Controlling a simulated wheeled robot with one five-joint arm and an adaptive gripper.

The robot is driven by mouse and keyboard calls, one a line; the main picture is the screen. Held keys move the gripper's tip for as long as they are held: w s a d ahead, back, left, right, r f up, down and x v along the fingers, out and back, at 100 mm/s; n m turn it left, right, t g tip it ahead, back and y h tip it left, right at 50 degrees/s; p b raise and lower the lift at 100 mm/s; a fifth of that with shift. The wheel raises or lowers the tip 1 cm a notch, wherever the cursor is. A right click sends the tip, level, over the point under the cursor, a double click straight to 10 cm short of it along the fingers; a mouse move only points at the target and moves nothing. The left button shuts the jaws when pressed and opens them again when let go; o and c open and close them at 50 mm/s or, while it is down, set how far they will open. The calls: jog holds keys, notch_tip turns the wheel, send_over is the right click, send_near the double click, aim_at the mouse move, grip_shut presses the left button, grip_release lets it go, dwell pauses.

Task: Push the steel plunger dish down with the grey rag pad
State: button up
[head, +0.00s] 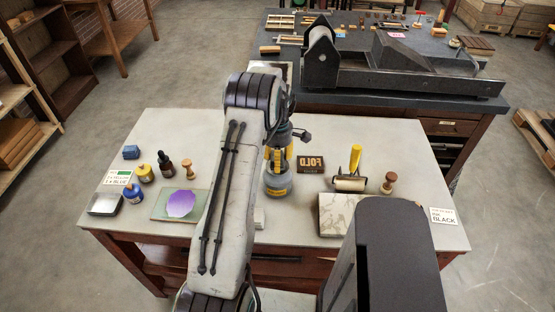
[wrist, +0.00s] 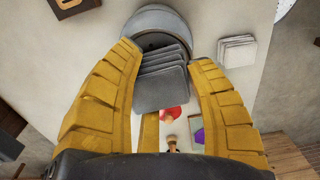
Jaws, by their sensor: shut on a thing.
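My gripper (wrist: 165,75) is shut on the grey rag pad (wrist: 160,82), a stack of thin grey layers between its yellow fingers. In the wrist view the round grey steel plunger dish (wrist: 150,16) lies just beyond the pad, and the pad covers part of its near side. In the head view my gripper (head: 278,158) is above the grey plunger can (head: 278,186) on the pale table, just right of my arm. The pad is hidden there by the arm and fingers. I cannot tell whether the pad touches the dish.
A pale stack of pads (wrist: 237,50) lies beside the can. On the pale table (head: 330,125), a glass slab with purple ink (head: 180,204), bottles and a stamp stand left. A FOLD block (head: 310,164), roller (head: 350,183) and marble slab (head: 338,215) stand right. A press (head: 400,65) is behind.

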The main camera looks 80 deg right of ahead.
jog(key=shift+f+b, duration=1)
jog(key=shift+f, duration=0.15)
dwell(2.6)
jog(key=shift+r, duration=0.1)
jog(key=shift+r+p, duration=2.05)
jog(key=shift+r, duration=1.45)
